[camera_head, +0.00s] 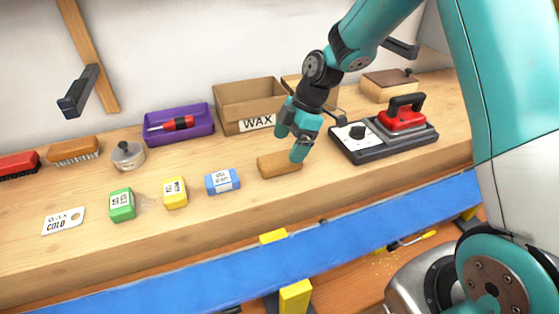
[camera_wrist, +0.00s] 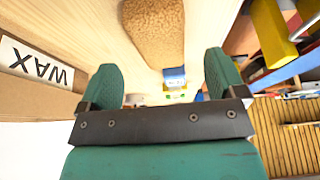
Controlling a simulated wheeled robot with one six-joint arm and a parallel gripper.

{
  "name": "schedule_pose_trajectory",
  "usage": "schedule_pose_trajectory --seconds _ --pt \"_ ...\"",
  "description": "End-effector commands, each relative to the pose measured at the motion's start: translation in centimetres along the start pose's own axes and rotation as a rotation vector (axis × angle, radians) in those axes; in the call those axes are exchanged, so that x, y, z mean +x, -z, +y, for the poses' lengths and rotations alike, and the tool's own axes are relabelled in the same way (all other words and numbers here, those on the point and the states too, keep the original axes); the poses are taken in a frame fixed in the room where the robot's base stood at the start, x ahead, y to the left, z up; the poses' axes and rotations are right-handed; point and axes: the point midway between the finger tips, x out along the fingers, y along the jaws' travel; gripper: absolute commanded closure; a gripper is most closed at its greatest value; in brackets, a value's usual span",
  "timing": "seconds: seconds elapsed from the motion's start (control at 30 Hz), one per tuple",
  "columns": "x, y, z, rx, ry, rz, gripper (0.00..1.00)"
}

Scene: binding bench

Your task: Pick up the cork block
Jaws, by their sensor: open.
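The cork block (camera_head: 279,164) is a brown, rounded block lying on the wooden bench, right of the blue wax block. It also shows in the wrist view (camera_wrist: 154,30), at the top, with a speckled surface. My gripper (camera_head: 292,142) is just above and beside the cork block in the head view. In the wrist view its two teal fingers (camera_wrist: 160,82) are spread apart with nothing between them. The cork lies beyond the fingertips there. One finger overlaps the cork's right end in the head view, and I cannot tell whether they touch.
Blue (camera_head: 222,181), yellow (camera_head: 175,193) and green (camera_head: 122,205) wax blocks lie left of the cork. A cardboard WAX box (camera_head: 235,94) stands behind. A waxing iron on a dark base (camera_head: 384,147) is to the right. The bench's front edge is close by.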

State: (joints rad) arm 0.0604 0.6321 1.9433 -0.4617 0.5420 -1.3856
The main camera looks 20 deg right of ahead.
Motion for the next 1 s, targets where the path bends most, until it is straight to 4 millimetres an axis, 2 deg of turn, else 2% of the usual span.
schedule_pose_trajectory --seconds 0.13,0.27,0.43,1.0 --pt "1.2 0.3 -0.1 -0.001 0.004 0.000 0.11" --pt "3.2 0.8 -0.2 -0.001 0.006 0.000 0.11" --pt "5.1 0.6 -0.1 0.000 0.001 -0.001 0.11" --pt "5.6 0.4 -0.1 0.000 -0.001 0.000 0.11"
